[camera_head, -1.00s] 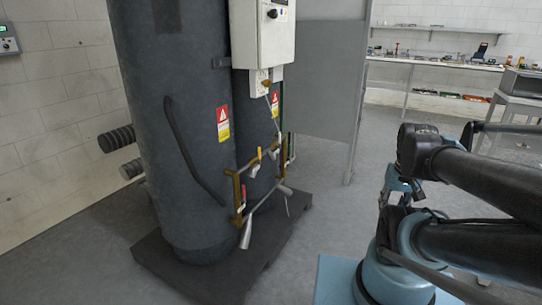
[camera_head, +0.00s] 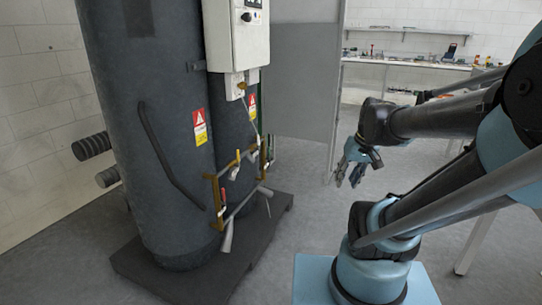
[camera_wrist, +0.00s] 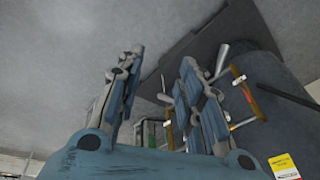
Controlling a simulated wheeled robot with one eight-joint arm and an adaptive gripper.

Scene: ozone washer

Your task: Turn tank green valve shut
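The dark grey tank (camera_head: 160,120) stands at the left in the head view. Its pipe frame (camera_head: 212,205) has a yellow handle (camera_head: 238,157) and a red handle (camera_head: 223,197). I cannot clearly pick out a green valve handle; a green strip (camera_head: 262,125) shows behind the tank's right side. My gripper (camera_head: 347,180) is right of the pipes, apart from them, fingers pointing down. In the wrist view my gripper (camera_wrist: 163,65) has its fingers spread and empty. The pipe frame (camera_wrist: 245,92) there lies beyond the right finger, partly hidden by it.
A white control box (camera_head: 235,38) hangs above the pipes. The tank stands on a dark base (camera_head: 255,245) that juts toward me. A grey panel (camera_head: 305,75) stands behind. A shelf bench (camera_head: 405,75) is at the back. Open floor lies between tank and arm.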

